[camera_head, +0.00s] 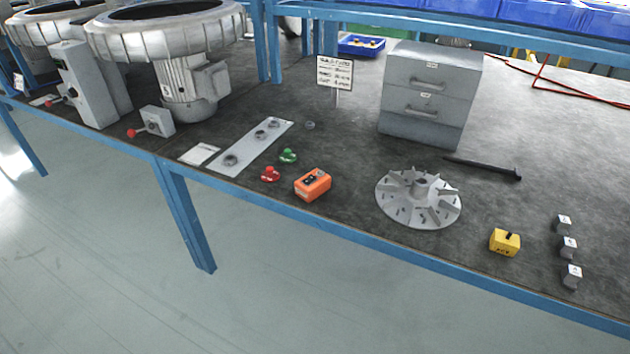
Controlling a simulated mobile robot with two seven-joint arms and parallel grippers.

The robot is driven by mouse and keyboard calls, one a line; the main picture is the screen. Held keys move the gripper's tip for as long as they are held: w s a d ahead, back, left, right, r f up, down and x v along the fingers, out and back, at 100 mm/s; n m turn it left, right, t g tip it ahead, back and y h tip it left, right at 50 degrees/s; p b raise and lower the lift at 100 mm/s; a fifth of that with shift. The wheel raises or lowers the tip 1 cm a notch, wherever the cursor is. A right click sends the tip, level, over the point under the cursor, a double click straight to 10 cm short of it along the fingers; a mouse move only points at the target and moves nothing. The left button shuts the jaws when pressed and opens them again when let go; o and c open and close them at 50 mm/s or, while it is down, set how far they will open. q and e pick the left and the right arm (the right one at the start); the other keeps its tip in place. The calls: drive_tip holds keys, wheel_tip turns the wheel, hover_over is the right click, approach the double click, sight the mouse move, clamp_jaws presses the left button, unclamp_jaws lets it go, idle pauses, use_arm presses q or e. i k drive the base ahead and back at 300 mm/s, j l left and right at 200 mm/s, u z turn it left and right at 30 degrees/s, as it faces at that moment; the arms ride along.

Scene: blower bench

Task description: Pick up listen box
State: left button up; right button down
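No label that I can read says "listen", so I cannot tell which box is the listen box. An orange box (313,187) with dark round parts on top sits near the bench's front edge, at mid-picture. A smaller yellow box (504,243) with a dark part on top and dark lettering on its front sits farther right, also near the front edge. Both rest on the dark bench top with nothing touching them. Neither of my grippers is in view.
A finned grey impeller disc (432,215) lies between the two boxes. Red (270,174) and green (288,156) parts lie left of the orange box. Several small grey blocks (568,247) stand at right. A grey drawer cabinet (430,95), sign (335,73) and black bar (483,168) are behind.

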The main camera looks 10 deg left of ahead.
sight(322, 183)
drive_tip(key=i+j+z, duration=0.15)
drive_tip(key=j, duration=0.6)
drive_tip(key=i+j+z, duration=0.2)
drive_tip(key=j, duration=0.55)
drive_tip(key=i+j+z, duration=0.15)
drive_tip(key=j, duration=0.65)
drive_tip(key=i+j+z, duration=0.15)
drive_tip(key=j, duration=0.65)
drive_tip(key=i+j+z, duration=0.15)
drive_tip(key=j, duration=0.7)
